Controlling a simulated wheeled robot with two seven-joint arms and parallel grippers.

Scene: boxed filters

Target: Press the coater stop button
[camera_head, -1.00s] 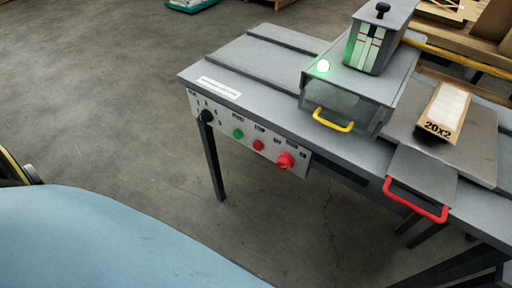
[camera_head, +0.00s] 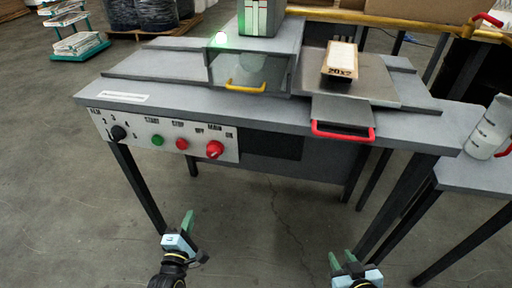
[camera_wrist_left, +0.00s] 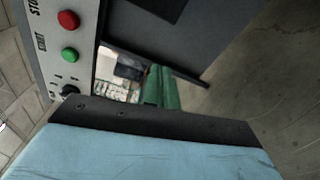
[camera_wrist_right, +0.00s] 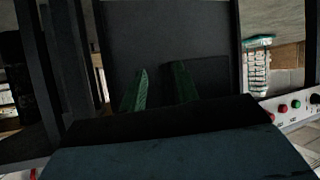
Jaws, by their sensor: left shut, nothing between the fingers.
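The control panel (camera_head: 165,138) is on the front of the grey coater table. The stop button (camera_head: 181,143) is small, round and red, between the green start button (camera_head: 158,140) and a larger red switch (camera_head: 214,149). The stop button also shows top left in the left wrist view (camera_wrist_left: 68,19) and at the right of the right wrist view (camera_wrist_right: 283,107). My left gripper (camera_head: 189,219) is shut and empty, in front of and below the panel, apart from it. My right gripper (camera_head: 341,261) is open and empty, lower and to the right.
A black knob (camera_head: 118,132) sits at the panel's left end. A yellow handle (camera_head: 245,87) and a red handle (camera_head: 343,131) stick out above the table. A box labelled 20x2 (camera_head: 340,62) lies on top. A side table (camera_head: 480,172) stands right.

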